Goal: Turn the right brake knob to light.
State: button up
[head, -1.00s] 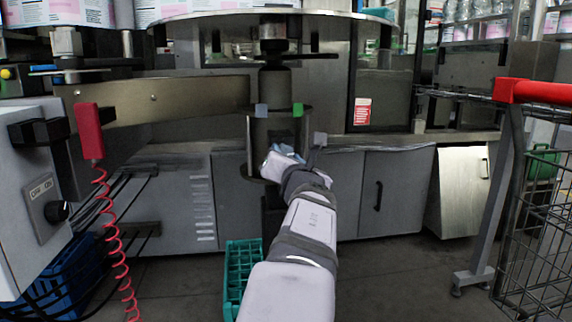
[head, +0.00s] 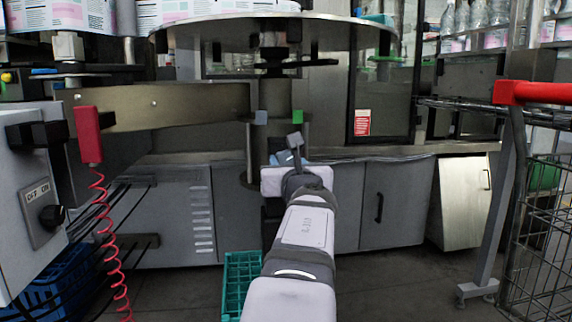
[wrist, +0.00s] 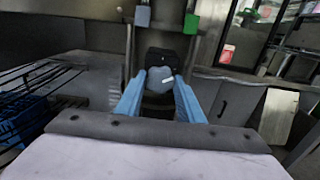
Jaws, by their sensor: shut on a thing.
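The brake knob (wrist: 166,72) is a rounded grey-blue knob with a short white mark on its right side, in front of a dark block in the wrist view. My gripper (wrist: 160,88) has its two blue fingers closed on the knob's left and right sides. A grey-blue square (wrist: 142,17) and a green square (wrist: 191,24) sit above the knob, to its left and right. In the head view my gripper (head: 288,160) is at the central post, below the grey-blue square (head: 261,117) and green square (head: 298,116).
A round metal table (head: 270,32) overhangs the post. A control box (head: 38,205) and a red handset (head: 88,135) with coiled cord stand left. A teal crate (head: 242,280) is on the floor below. A wire cart with red handle (head: 540,93) stands right.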

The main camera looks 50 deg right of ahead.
jog(key=o, duration=1.1)
jog(key=shift+c, duration=0.2)
notch_tip(320, 180, up, 10)
jog(key=p, duration=0.8)
jog(key=shift+p, duration=0.35)
